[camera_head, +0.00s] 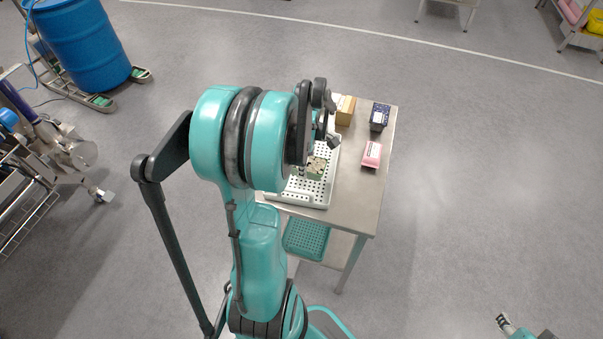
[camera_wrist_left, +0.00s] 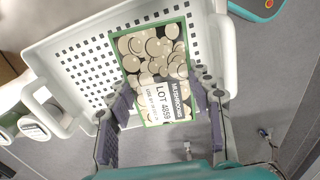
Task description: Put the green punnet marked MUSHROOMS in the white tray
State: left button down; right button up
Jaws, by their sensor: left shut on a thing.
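The green punnet (camera_head: 316,167) has a picture of mushrooms on top, and its MUSHROOMS label reads in the left wrist view (camera_wrist_left: 155,70). It is over the perforated floor of the white tray (camera_head: 297,200), inside the rim as seen from above. The tray also fills much of the left wrist view (camera_wrist_left: 85,68). I cannot tell whether the punnet touches the tray floor. My left gripper (camera_wrist_left: 163,112) is shut on the punnet at its near end; my arm partly hides it in the head view. At the bottom right, part of my right arm's end (camera_head: 506,324) shows.
The tray stands on a steel table (camera_head: 352,205). A pink box (camera_head: 372,154), a dark blue box (camera_head: 379,117) and a brown box (camera_head: 345,110) stand right of and behind it. A teal basket (camera_head: 305,239) is on the lower shelf. A blue drum (camera_head: 80,45) stands far left.

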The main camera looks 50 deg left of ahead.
pick_arm(q)
jog(key=shift+s+a+f, duration=0.3)
jog(key=shift+a+f, duration=0.25)
jog(key=shift+a, duration=0.2)
jog(key=shift+f+b, duration=0.95)
jog(key=shift+f, duration=1.05)
jog(key=c, duration=0.6)
grip_release()
jog(key=shift+f, duration=0.1)
jog(key=shift+c, duration=0.2)
